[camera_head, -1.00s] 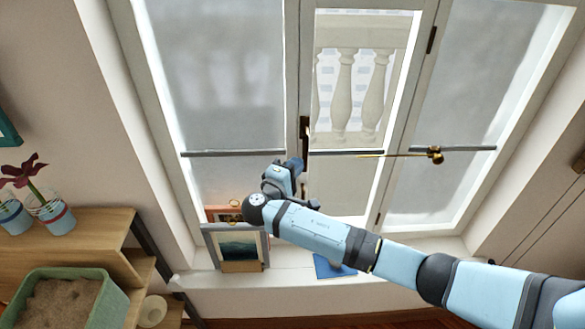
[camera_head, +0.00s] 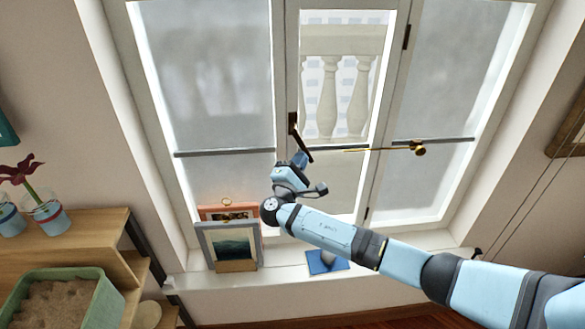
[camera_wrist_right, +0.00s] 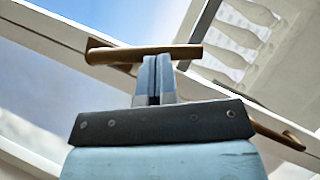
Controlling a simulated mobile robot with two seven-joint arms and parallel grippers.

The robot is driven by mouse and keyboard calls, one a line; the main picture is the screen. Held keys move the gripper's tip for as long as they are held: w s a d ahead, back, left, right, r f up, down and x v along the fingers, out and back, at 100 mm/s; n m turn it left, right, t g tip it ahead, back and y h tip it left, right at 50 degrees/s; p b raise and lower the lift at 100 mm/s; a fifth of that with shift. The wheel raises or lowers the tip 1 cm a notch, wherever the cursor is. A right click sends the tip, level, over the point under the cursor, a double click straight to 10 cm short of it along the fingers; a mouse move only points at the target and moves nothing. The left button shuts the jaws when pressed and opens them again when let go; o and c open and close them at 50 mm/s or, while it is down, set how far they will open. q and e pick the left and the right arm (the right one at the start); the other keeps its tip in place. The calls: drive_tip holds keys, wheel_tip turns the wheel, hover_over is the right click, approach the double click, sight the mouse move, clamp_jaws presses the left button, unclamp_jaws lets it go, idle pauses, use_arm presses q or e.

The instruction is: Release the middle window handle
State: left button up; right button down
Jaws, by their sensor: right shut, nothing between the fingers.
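The middle window handle (camera_head: 301,138) is dark and sits on the frame left of the narrow pane with the balustrade behind it. Its lever hangs tilted, its lower end to the right. In the right wrist view the handle (camera_wrist_right: 145,53) is a brown bar just beyond the fingertips. My right gripper (camera_head: 303,158) is at the lever's lower end in the head view. Its two fingers (camera_wrist_right: 156,66) are closed together with nothing between them. I cannot tell whether they touch the handle. My left gripper is not in view.
A gold-knobbed rod (camera_head: 400,148) crosses the window to the right of the handle. A wooden shelf (camera_head: 90,228) with a green planter (camera_head: 95,297) is at the left.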

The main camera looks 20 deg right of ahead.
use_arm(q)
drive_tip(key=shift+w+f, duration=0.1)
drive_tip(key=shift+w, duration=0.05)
use_arm(e)
drive_tip(key=d+r+n+t+y, duration=0.2)
drive_tip(key=d+n+t+y, duration=0.1)
drive_tip(key=n, duration=0.6)
drive_tip(key=s+d+r+n+t+y, duration=0.1)
drive_tip(key=d+r+n+t+y, duration=0.2)
drive_tip(key=n+t+y, duration=0.3)
drive_tip(key=shift+s+n, duration=0.2)
drive_tip(key=shift+n, duration=2)
